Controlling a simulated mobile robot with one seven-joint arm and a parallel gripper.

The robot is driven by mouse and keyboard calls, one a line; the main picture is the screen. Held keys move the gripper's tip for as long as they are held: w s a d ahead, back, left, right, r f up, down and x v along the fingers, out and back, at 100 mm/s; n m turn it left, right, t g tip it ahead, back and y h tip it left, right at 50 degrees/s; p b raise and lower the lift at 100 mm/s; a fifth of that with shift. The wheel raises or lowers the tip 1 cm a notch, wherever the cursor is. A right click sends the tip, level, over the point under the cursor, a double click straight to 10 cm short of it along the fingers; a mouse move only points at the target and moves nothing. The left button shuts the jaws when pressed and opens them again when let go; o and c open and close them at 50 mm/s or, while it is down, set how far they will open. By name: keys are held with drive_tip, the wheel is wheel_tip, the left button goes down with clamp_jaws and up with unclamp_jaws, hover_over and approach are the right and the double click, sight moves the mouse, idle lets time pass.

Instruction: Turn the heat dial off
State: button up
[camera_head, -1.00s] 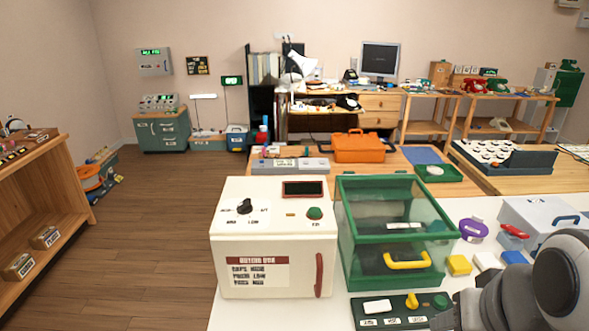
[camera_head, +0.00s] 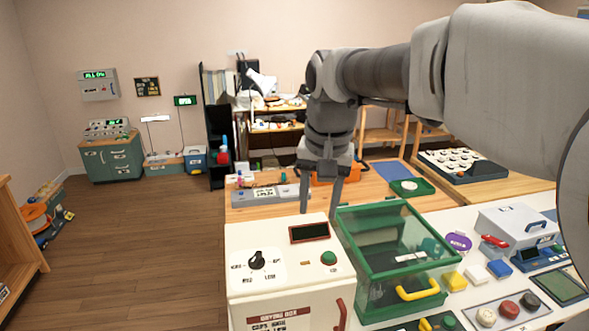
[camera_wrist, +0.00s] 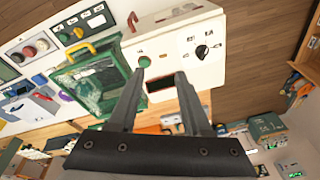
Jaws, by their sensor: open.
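The heat dial is a black knob (camera_head: 257,260) on the sloping top of a white box (camera_head: 290,290), at its left side. Small labels ring it; I cannot read them clearly or tell which one it points to. In the wrist view the dial (camera_wrist: 202,52) is right of my fingers. My gripper (camera_head: 319,207) is open and empty, pointing down near the back right of the box, apart from the dial.
A green-framed glass case (camera_head: 395,245) with a yellow handle stands directly right of the white box. An orange toolbox (camera_head: 321,174) and a grey panel (camera_head: 268,195) are behind. Floor left of the box is clear.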

drive_tip(key=w+a+g+p, duration=0.1)
drive_tip(key=w+a+p, duration=0.2)
drive_tip(key=w+a, duration=0.4)
drive_tip(key=m+g+p, duration=0.1)
approach(256, 256)
drive_tip(key=shift+h, duration=0.3)
drive_tip(key=f, duration=0.2)
drive_tip(key=f+p, duration=0.1)
drive_tip(key=f, duration=0.5)
drive_tip(key=shift+w+a+f, duration=0.1)
drive_tip(key=shift+a+f, duration=0.15)
clamp_jaws()
